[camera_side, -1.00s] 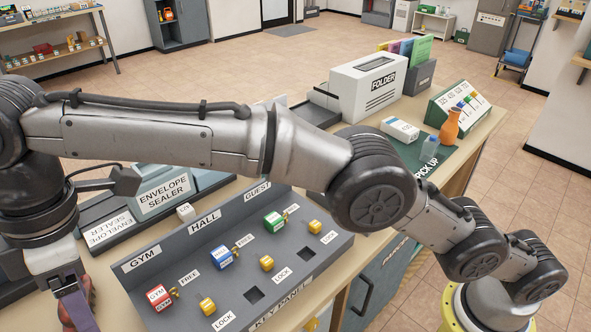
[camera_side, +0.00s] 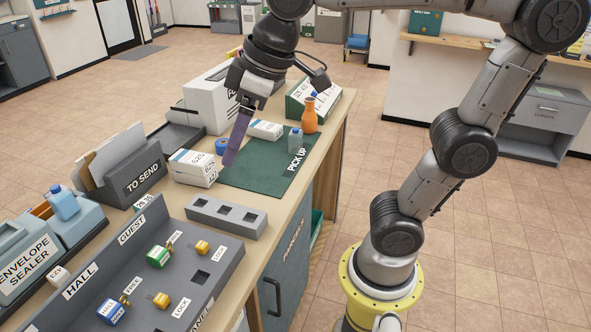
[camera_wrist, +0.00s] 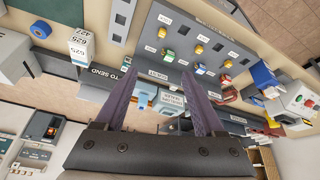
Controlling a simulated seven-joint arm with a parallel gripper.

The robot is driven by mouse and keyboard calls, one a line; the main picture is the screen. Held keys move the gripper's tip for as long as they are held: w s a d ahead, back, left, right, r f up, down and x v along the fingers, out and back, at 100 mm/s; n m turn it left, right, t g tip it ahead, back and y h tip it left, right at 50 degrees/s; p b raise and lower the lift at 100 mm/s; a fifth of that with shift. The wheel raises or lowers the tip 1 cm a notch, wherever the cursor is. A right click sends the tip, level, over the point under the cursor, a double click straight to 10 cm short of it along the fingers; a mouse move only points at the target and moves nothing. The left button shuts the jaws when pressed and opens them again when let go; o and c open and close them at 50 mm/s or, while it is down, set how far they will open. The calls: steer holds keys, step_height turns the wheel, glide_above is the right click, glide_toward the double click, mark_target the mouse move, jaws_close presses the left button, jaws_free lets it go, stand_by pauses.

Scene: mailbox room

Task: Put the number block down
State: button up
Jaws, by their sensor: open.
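A small white block with dark figures (camera_side: 58,275) stands between the envelope sealer and the key panel; I cannot tell for sure that it is the number block. A grey holder with three square holes (camera_side: 227,215) lies on the bench behind the key panel. My gripper (camera_side: 234,150) is above the bench at the left edge of the green mat (camera_side: 262,174). Its purple fingers are apart and nothing shows between them in the wrist view (camera_wrist: 160,75). In the side view one finger hides most of the other.
White boxes marked 625 (camera_side: 193,167) and a blue tape roll (camera_side: 221,146) are close to my fingers. The TO SEND box (camera_side: 137,178) is left. An orange bottle (camera_side: 310,118) and clear bottle (camera_side: 295,140) stand right. The key panel (camera_side: 190,262) fills the front.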

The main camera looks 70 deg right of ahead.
steer(key=s+d+f+m+t+h, duration=0.1)
steer(key=s+d+f+m, duration=0.3)
steer(key=s+d+f, duration=0.2)
steer(key=s+f, duration=0.2)
steer(key=s, duration=0.2)
steer(key=shift+f, duration=0.15)
steer(key=shift+o, duration=0.3)
